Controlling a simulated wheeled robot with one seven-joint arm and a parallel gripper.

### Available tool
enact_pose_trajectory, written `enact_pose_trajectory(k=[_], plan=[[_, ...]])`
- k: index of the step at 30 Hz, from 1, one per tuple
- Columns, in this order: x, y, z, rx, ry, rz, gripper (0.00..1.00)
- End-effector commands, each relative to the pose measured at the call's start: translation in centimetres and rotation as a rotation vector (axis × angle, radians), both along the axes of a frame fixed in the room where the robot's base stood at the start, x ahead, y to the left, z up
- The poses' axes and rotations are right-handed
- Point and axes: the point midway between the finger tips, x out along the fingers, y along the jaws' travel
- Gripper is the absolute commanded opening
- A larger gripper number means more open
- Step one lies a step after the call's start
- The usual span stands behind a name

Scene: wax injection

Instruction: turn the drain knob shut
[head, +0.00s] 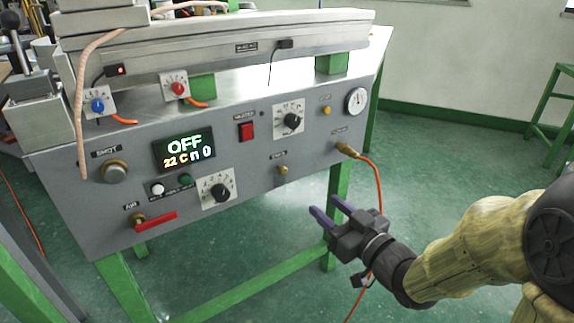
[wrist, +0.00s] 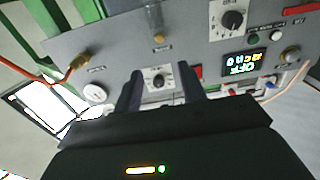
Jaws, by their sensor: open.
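The drain knob (head: 282,169) is a small brass knob low on the grey panel front, under a small label too blurred to read surely. It also shows in the wrist view (wrist: 159,38), above my fingertips, where the panel appears upside down. My gripper (head: 326,206) is open and empty, below and right of the knob in the head view, apart from the panel. In the wrist view my two fingers (wrist: 158,80) point at the panel with a black dial visible between them. The knob is not hidden; its turn position is too small to tell.
The panel (head: 240,160) carries a black dial (head: 291,120), a red switch (head: 246,131), a display reading OFF (head: 184,149) and a red lever (head: 155,222). An orange hose (head: 375,170) hangs from a brass fitting (head: 346,149) close to my gripper. Green legs stand below.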

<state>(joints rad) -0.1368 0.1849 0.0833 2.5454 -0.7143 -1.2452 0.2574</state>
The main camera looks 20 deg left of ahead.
Motion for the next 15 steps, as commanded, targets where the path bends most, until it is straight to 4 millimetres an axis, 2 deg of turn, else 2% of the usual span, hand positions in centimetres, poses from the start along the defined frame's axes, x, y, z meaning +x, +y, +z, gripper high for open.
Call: enact_pose_trajectory(k=[11,15], plan=[[0.8,1.2,0.1,-0.005,0.0,-0.005,0.41],[2.3,3.0,-0.4,-0.005,-0.004,-0.004,0.41]])
